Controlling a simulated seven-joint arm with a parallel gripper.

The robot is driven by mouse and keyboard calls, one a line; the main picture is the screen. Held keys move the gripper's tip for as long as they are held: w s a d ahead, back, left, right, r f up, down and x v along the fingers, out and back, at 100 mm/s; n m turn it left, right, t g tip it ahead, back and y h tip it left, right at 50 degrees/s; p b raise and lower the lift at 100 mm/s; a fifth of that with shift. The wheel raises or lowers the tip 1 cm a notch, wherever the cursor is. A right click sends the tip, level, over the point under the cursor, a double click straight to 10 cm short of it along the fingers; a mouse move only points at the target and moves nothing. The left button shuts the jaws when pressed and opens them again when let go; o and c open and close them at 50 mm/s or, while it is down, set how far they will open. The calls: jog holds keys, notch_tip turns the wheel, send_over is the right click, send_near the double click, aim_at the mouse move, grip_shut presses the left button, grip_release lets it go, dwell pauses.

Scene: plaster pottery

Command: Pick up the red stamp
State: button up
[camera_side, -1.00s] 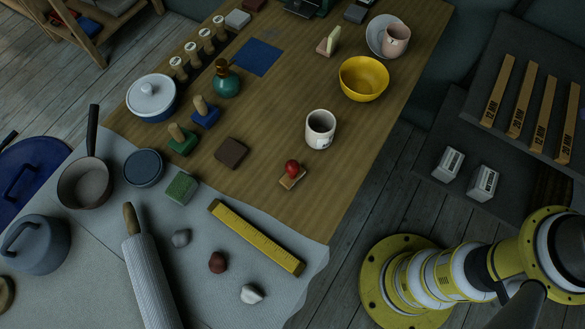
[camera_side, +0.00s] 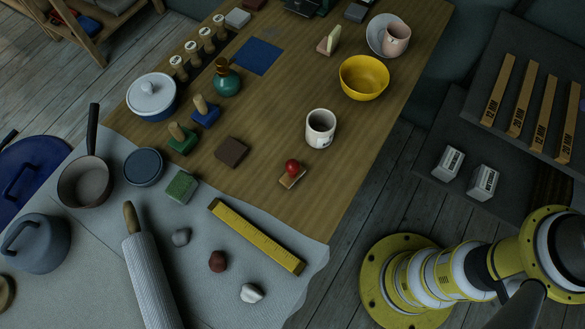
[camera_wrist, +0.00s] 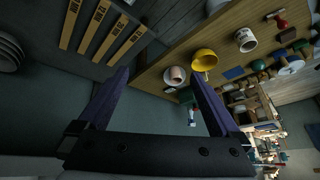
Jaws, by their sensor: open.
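The red stamp (camera_side: 292,168) stands on the wooden table, its round red knob up on a small light-brown base. It is just in front of a white mug (camera_side: 320,128). In the wrist view the red stamp (camera_wrist: 278,14) is small, near the top right corner, with the mug (camera_wrist: 246,40) to its lower left. My gripper (camera_wrist: 160,74) is open and empty, its two dark fingers wide apart. It is far from the stamp. The side view does not show its fingers, only my arm at the lower right.
A brown block (camera_side: 231,152), a green stamp (camera_side: 182,139) and a blue stamp (camera_side: 205,112) stand left of the red stamp. A yellow bowl (camera_side: 364,78) is behind the mug. A yellow ruler (camera_side: 256,237) lies in front. The table right of the stamp is bare.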

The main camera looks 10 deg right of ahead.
jog(key=w+a+r+m+t+y, duration=0.1)
jog(key=w+a+r+m+y, duration=0.1)
jog(key=w+a+m, duration=0.4)
jog(key=w+a+r+m+y, duration=0.15)
jog(key=w+a+m, duration=0.25)
jog(key=w+m, duration=0.4)
jog(key=w+a+f+m+g+y, duration=0.1)
jog(key=w+a+f+m, duration=0.15)
jog(key=a, duration=0.25)
jog(key=w+a+f+m+y, duration=0.1)
jog(key=w+a+f+m, duration=0.1)
jog(key=w+a, duration=0.3)
jog(key=g+h, duration=0.1)
jog(key=g, duration=0.4)
send_near(293, 174)
jog(key=x, duration=0.6)
jog(key=shift+w+d+f, duration=0.1)
jog(key=shift+w+d, duration=0.1)
jog(key=shift+w, duration=0.2)
jog(key=shift+x, duration=2.55)
jog(key=shift+s, duration=0.2)
grip_shut()
